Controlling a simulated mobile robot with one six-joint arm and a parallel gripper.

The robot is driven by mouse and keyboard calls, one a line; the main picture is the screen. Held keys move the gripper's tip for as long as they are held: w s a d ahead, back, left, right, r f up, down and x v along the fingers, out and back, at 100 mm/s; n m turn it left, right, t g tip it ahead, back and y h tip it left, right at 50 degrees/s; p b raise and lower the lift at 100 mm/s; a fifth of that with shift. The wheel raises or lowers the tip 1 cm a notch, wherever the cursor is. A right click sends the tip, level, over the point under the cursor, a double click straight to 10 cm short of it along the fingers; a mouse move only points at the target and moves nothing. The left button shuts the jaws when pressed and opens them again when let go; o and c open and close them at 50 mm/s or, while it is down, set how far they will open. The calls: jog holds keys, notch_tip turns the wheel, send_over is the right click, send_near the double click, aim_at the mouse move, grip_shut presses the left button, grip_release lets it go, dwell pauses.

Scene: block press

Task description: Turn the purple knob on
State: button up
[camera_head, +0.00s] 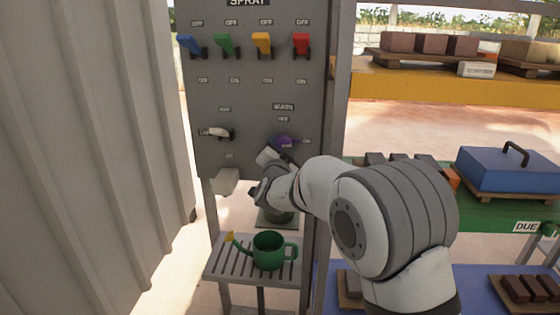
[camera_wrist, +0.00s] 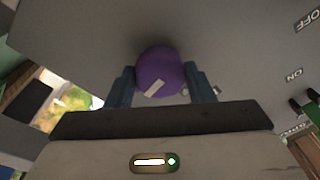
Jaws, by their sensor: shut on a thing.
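The purple knob (camera_head: 284,142) is on the lower right of the grey spray panel (camera_head: 265,85), partly hidden by my wrist in the head view. In the wrist view the purple knob (camera_wrist: 160,73) sits between the two blue-grey fingers of my gripper (camera_wrist: 160,84), which is shut on it. A pale mark on the knob's face is tilted in the wrist view. An "ON" label (camera_head: 306,141) is just right of the knob, and an "OFF" label (camera_head: 283,119) is above it.
Blue, green, yellow and red levers (camera_head: 245,43) line the panel's top. A white lever (camera_head: 217,132) is left of the knob. A green watering can (camera_head: 268,251) stands on a slatted stand below. Shelves with bricks and a blue box (camera_head: 508,168) are at right.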

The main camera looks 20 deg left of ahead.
jog(key=shift+f+m+b, duration=0.25)
jog(key=shift+m+b, duration=0.3)
jog(key=shift+m, duration=0.05)
jog(key=shift+r, duration=0.1)
jog(key=o, duration=1)
jog(key=shift+r, duration=0.1)
jog(key=v, duration=0.8)
